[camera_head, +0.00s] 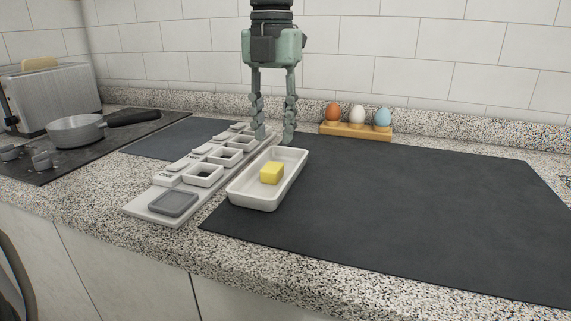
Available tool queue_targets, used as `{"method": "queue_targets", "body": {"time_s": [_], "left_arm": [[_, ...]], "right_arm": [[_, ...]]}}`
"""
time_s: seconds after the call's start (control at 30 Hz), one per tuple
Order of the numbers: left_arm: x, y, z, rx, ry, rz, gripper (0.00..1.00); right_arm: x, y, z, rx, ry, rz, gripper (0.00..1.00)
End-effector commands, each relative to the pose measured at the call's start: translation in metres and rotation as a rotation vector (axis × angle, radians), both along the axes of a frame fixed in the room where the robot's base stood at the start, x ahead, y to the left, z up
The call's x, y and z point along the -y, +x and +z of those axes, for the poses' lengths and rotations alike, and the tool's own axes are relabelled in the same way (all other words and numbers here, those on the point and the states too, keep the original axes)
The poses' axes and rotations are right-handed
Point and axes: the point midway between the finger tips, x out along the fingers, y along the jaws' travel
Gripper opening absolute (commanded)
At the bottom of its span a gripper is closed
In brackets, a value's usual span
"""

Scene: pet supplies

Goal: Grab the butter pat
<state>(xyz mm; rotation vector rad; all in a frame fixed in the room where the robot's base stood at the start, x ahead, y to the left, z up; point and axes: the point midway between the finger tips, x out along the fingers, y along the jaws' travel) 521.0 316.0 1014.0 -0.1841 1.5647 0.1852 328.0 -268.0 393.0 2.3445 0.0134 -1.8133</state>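The butter pat (271,173) is a small yellow block lying in a white rectangular dish (256,197). The dish rests at the left edge of a dark mat. My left gripper (274,137) points straight down above and behind the butter, near the far end of the dish. Its two green-grey fingers are apart with nothing between them. The butter is in plain view and the gripper is apart from it. My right gripper does not show.
A light grey tray with several square compartments (135,208) stands left of the dish. An egg holder (345,131) with three eggs is at the back. A pan (75,129) and toaster (45,95) are far left. The dark mat (420,210) is clear on the right.

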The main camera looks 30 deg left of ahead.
Motion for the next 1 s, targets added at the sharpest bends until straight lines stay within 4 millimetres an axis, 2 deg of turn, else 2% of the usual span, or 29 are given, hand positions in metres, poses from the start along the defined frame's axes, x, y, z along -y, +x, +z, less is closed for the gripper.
{"method": "queue_targets", "body": {"time_s": [0.3, 0.5, 0.77, 0.8, 0.97, 1.0], "left_arm": [[-0.001, -0.002, -0.039, -0.005, -0.002, -0.001, 0.33], [-0.002, -0.002, -0.066, -0.001, 0.0, 0.0, 0.33], [-0.002, -0.001, -0.071, 0.001, -0.001, 0.001, 0.33], [-0.002, -0.001, -0.071, 0.001, -0.001, 0.001, 0.32], [-0.002, -0.001, -0.071, 0.001, -0.001, 0.001, 0.12], [-0.002, -0.001, -0.071, 0.001, -0.001, 0.001, 0.12]], "right_arm": [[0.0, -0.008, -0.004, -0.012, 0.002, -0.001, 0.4], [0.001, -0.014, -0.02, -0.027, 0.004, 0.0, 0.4], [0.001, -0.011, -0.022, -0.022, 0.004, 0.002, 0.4], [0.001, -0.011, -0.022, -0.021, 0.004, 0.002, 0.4], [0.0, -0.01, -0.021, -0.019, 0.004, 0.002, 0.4], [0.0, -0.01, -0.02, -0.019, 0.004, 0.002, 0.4]]}}
